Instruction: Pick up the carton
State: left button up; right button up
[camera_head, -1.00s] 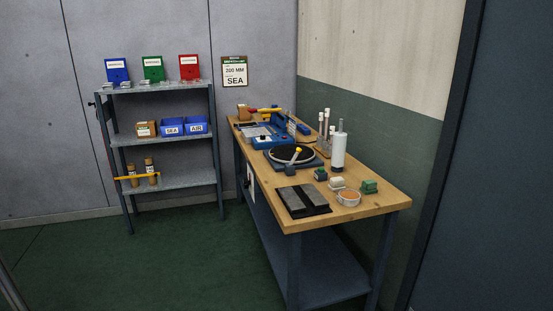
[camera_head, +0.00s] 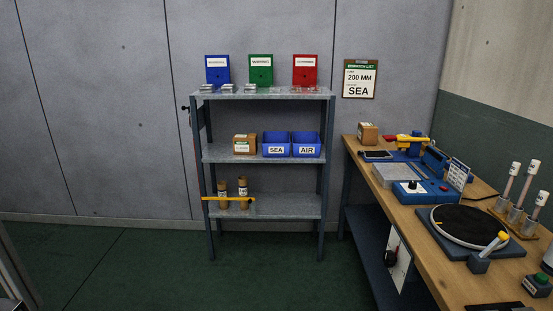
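A small brown carton (camera_head: 245,144) with a white and green label sits on the middle shelf, at its left, beside the blue SEA bin. A second small brown box (camera_head: 367,133) with a label stands at the far left end of the workbench. I cannot tell from the view which of the two is the task's carton. Both appear upright, and nothing touches them from above. Neither of my grippers shows in the head view.
The grey shelf unit (camera_head: 265,206) stands against the back wall. Blue SEA (camera_head: 276,150) and AIR (camera_head: 306,150) bins fill the middle shelf's right. The wooden workbench (camera_head: 414,222) at right carries a black turntable (camera_head: 470,226) and tools. Green floor (camera_head: 150,265) before the shelf is clear.

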aim_at(368, 132)
jog(key=i+j+z, duration=0.2)
jog(key=i, duration=1.65)
jog(key=i+z, duration=0.3)
jog(key=i, duration=0.15)
jog(key=i+j+z, duration=0.1)
jog(key=i+z, duration=0.2)
jog(key=i, duration=0.15)
jog(key=i+j+z, duration=0.3)
jog(key=i+l, duration=0.1)
